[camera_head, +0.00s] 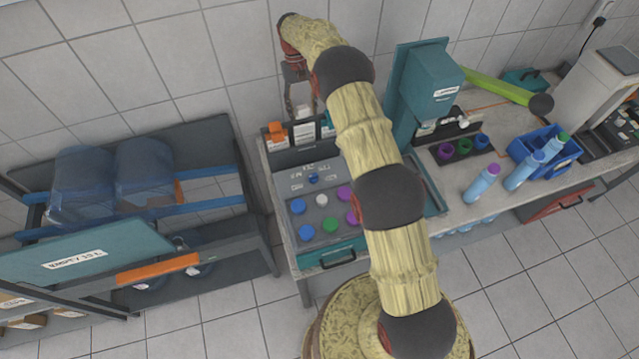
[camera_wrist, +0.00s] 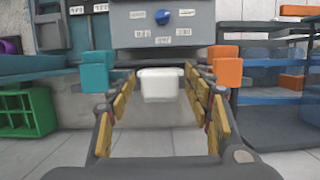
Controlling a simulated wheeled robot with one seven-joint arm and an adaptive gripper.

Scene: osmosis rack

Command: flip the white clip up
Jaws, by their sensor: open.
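The white clip (camera_wrist: 162,85) is in the middle of the wrist view, below the front edge of a grey panel. It lies between the fingers of my gripper (camera_wrist: 160,77). My gripper is open, with one yellow-padded finger on each side of the clip and visible gaps. I cannot tell how near the fingertips are in depth. An orange clip (camera_wrist: 227,70) is to its right and a teal clip (camera_wrist: 96,75) to its left. In the head view my gripper (camera_head: 300,103) reaches down over the back of the panel, near the orange clip (camera_head: 276,130).
The grey panel (camera_head: 283,185) carries several coloured knobs. A teal dispenser (camera_head: 428,85) stands right of my arm, with bottles and a blue crate (camera_head: 545,150) further right. A shelf rack with blue-wrapped containers (camera_head: 85,180) stands left. Tiled wall is close behind my gripper.

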